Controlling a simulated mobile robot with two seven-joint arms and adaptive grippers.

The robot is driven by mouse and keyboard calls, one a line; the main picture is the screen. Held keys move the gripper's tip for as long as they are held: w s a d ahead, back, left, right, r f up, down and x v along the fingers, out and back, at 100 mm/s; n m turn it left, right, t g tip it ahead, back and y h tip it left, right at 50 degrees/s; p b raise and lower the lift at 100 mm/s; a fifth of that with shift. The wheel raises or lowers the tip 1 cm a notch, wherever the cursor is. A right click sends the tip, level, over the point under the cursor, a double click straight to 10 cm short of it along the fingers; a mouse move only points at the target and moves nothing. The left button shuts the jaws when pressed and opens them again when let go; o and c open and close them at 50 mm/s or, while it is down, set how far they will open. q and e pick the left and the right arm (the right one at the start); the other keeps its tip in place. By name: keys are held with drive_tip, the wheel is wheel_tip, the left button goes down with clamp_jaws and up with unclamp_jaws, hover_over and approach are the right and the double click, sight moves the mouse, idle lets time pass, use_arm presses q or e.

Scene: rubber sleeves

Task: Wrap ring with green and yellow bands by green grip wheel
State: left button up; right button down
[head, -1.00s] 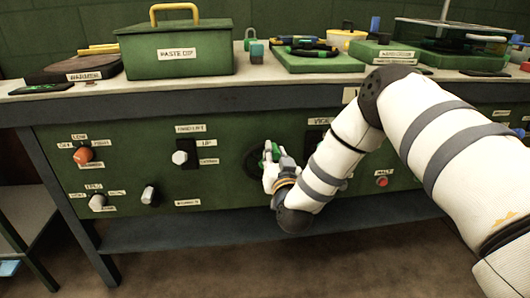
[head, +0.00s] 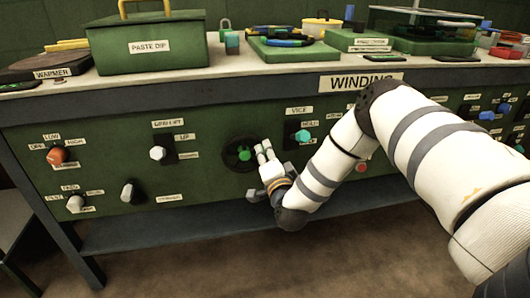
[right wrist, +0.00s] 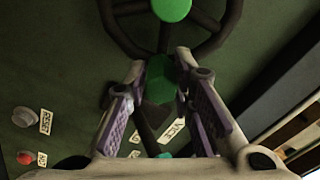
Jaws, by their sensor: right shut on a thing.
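The green grip wheel is a dark handwheel (head: 231,162) with a green hub on the front panel; the right wrist view shows its dark rim (right wrist: 116,35). My right gripper (head: 264,148) is at the wheel's right side. In the right wrist view its fingers (right wrist: 160,95) are shut on the wheel's green grip (right wrist: 160,73). Dark rings with coloured bands (head: 283,42) lie on a green block on the bench top. They are too small to tell which has green and yellow bands. My left gripper is out of view.
A green paste dip box (head: 150,50) and a warmer (head: 48,67) stand at the bench's left. A vice knob (head: 302,136) is right of the wheel. A white knob (head: 157,153) is left of it. The floor in front is clear.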

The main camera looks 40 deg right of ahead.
drive_tip(key=shift+f+m, duration=0.35)
drive_tip(key=shift+m, duration=0.05)
idle(0.4)
drive_tip(key=c, duration=1.4)
unclamp_jaws()
drive_tip(key=shift+o, duration=0.2)
drive_tip(key=v, duration=1.2)
